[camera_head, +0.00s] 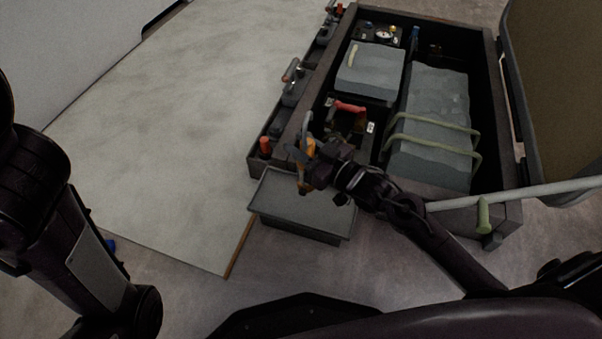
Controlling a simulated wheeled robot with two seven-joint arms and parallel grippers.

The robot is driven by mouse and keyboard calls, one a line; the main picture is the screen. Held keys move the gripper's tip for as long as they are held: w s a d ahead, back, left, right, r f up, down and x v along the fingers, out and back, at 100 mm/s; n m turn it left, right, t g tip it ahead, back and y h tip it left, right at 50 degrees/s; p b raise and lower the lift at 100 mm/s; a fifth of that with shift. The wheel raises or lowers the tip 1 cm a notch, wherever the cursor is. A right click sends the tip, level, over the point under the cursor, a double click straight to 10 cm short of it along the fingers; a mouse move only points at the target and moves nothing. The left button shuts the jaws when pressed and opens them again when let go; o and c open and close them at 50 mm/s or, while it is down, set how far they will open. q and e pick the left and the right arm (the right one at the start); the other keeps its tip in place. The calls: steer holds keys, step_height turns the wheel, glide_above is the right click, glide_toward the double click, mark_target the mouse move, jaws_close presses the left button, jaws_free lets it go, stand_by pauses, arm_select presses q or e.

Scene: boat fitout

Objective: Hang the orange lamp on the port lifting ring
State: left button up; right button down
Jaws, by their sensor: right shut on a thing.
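The orange lamp (309,148) is in the head view, at the near left corner of the dark open box. My right gripper (310,167) is shut on it and hides part of it. A grey curved loop (307,121) rises just above the lamp, by the box's left wall. I cannot tell whether this loop is the lamp's own hook or the port lifting ring, nor whether the two touch. My left arm stands at the left edge, and its gripper is out of view.
The dark box (264,160) holds grey blocks (371,72), a red handle (349,106) and green straps (437,121). A grey tray (330,222) stands below my right gripper. A pale rail (530,191) with a green grip (484,215) lies right. The pale board (170,130) at left is clear.

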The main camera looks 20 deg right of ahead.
step_height(320, 180, down, 7)
steer(key=b, duration=0.3)
steer(key=shift+r+b, duration=0.2)
steer(key=shift+b, duration=0.15)
steer(key=shift+r, duration=0.2)
steer(key=shift+f, duration=0.15)
steer(key=c, duration=1.1)
jaws_free()
steer(key=shift+f, duration=0.1)
